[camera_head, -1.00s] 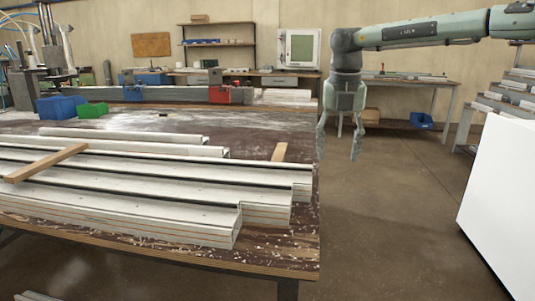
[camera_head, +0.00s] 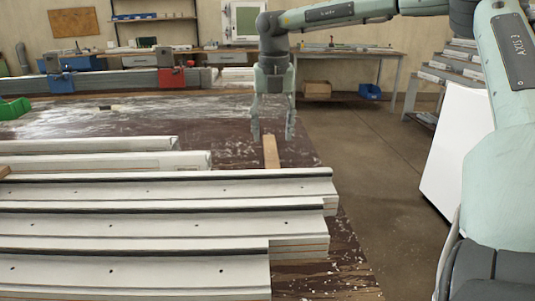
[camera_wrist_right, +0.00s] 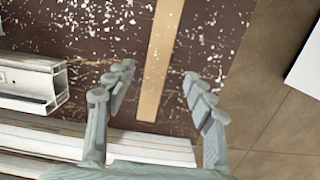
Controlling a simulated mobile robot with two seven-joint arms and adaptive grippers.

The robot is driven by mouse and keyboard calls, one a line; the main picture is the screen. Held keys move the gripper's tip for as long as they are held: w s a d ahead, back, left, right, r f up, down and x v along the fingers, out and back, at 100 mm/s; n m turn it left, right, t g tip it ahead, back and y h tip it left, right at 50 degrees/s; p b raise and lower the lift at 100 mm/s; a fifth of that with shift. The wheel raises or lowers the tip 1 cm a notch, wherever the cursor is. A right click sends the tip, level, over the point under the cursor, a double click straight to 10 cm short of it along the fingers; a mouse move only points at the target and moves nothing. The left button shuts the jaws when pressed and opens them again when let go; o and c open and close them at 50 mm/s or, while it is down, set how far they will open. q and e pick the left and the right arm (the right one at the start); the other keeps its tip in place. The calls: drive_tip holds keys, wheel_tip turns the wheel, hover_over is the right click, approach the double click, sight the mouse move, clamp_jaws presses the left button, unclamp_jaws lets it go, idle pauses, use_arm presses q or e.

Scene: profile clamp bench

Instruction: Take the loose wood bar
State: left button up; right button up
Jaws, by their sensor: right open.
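The loose wood bar (camera_head: 271,152) is a light tan strip lying on the dark bench top near its right edge, just behind the white profiles. In the right wrist view the bar (camera_wrist_right: 158,60) runs from the top edge down between my fingers. My right gripper (camera_head: 273,136) points down over the bar with its fingers spread and empty. In the wrist view the gripper (camera_wrist_right: 159,78) straddles the bar, with space on both sides. Its height above the bar is hard to judge. My left gripper is out of view.
Long white profiles (camera_head: 150,220) lie stacked across the front of the bench (camera_head: 215,118). A tip of another wood piece (camera_head: 4,171) shows at the left edge. Red (camera_head: 172,77) and blue (camera_head: 58,82) clamps stand behind. Open floor (camera_head: 370,150) lies right of the bench.

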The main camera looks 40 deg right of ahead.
sight(271, 153)
drive_tip(key=f, duration=0.3)
drive_tip(key=w+f, duration=0.1)
drive_tip(key=f, duration=0.1)
drive_tip(key=shift+d+p, duration=0.15)
drive_tip(key=shift+p, duration=0.25)
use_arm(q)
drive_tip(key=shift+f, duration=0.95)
use_arm(e)
drive_tip(key=shift+c, duration=0.6)
clamp_jaws()
drive_tip(key=shift+r, duration=0.1)
